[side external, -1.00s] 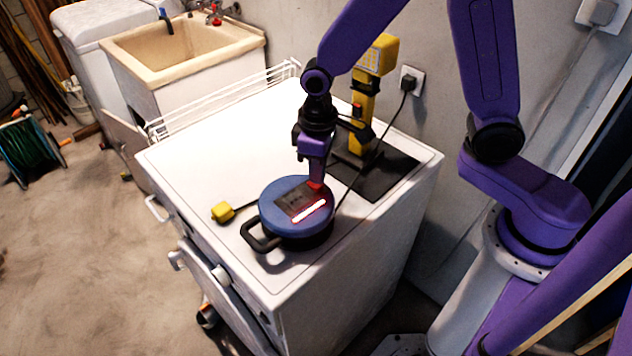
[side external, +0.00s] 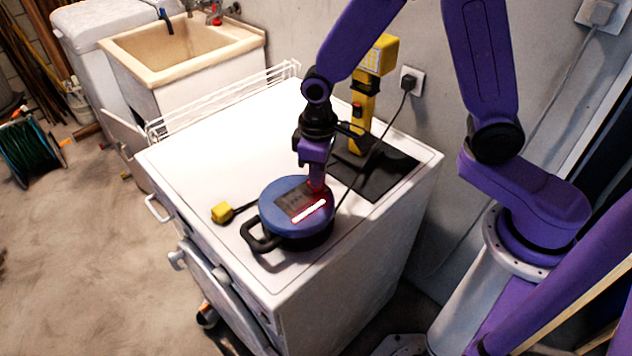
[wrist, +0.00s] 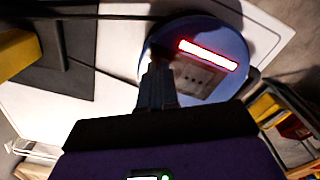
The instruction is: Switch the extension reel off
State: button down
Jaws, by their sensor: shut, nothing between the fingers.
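The extension reel (side external: 283,222) is a round blue drum with a black handle, lying flat on the white appliance top. A red-white light bar (side external: 309,211) glows on its upper face. It also shows in the wrist view (wrist: 228,82), with the lit bar and a dark panel. My gripper (side external: 317,188) points down at the far edge of the reel's top face, beside the panel, with a red glow at its tips. Its fingers are shut with nothing between them. In the wrist view the fingers (wrist: 158,65) reach the reel's edge and hide what lies under them. I cannot tell whether they touch.
A yellow work lamp (side external: 361,105) stands on a dark mat (side external: 385,179) behind the reel. A black cable runs to the wall socket (side external: 411,81). A yellow connector (side external: 222,212) lies left of the reel. The appliance's far left top (side external: 230,140) is clear; a wire rack borders it.

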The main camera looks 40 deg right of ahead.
notch_tip(320, 180, up, 7)
dwell(1.1)
jog(key=s+d+r+n, duration=0.1)
jog(key=s+d+n, duration=0.2)
jog(key=s, duration=0.7)
jog(key=s+d+r+n, duration=0.2)
jog(key=s+d, duration=0.4)
jog(key=s, duration=0.5)
jog(key=shift+r+n, duration=0.25)
jog(key=shift+n, duration=0.55)
